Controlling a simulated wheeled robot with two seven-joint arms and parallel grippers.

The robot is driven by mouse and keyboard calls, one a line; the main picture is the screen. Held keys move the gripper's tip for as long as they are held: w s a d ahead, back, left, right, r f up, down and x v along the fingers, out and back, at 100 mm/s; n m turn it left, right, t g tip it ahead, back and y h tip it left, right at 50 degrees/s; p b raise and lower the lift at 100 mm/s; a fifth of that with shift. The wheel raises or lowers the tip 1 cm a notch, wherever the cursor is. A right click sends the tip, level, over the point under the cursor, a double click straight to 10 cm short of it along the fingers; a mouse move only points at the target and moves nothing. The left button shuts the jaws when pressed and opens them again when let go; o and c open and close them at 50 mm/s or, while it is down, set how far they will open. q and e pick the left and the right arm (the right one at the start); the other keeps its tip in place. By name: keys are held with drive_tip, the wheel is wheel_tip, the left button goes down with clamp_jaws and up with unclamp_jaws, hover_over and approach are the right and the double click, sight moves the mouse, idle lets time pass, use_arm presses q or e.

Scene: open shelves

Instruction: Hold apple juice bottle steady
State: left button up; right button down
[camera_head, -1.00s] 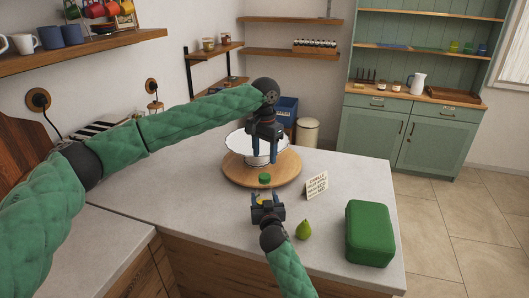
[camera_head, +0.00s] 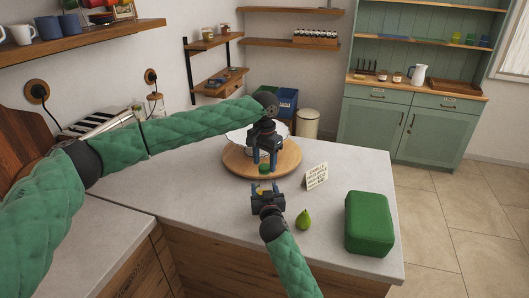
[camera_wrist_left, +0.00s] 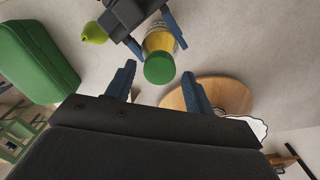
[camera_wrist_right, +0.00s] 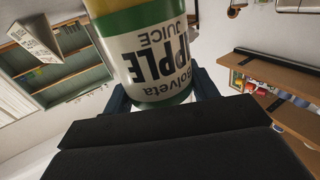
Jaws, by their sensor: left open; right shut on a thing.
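The apple juice bottle (camera_wrist_right: 150,55) has a white "APPLE JUICE" label and yellow contents. My right gripper (camera_head: 267,192) is shut around it; its lower part is mostly hidden in the head view. The bottle's green cap (camera_head: 264,168) shows above that gripper. My left gripper (camera_head: 265,162) is open, pointing down just above and behind the cap. In the left wrist view the cap (camera_wrist_left: 159,68) lies between and beyond the open fingertips, with the yellow bottle neck below it. I cannot tell whether the fingers touch the cap.
A round wooden board (camera_head: 287,160) with a white dish (camera_head: 238,138) stands behind the bottle. A small sign (camera_head: 316,176), a green pear (camera_head: 303,219) and a green box (camera_head: 369,223) are to the right. The counter's left part is clear.

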use_arm(q)
drive_tip(key=shift+f, duration=0.55)
drive_tip(key=c, duration=1)
drive_tip(key=o, duration=1.2)
drive_tip(key=shift+c, duration=0.2)
wheel_tip(320, 180, up, 12)
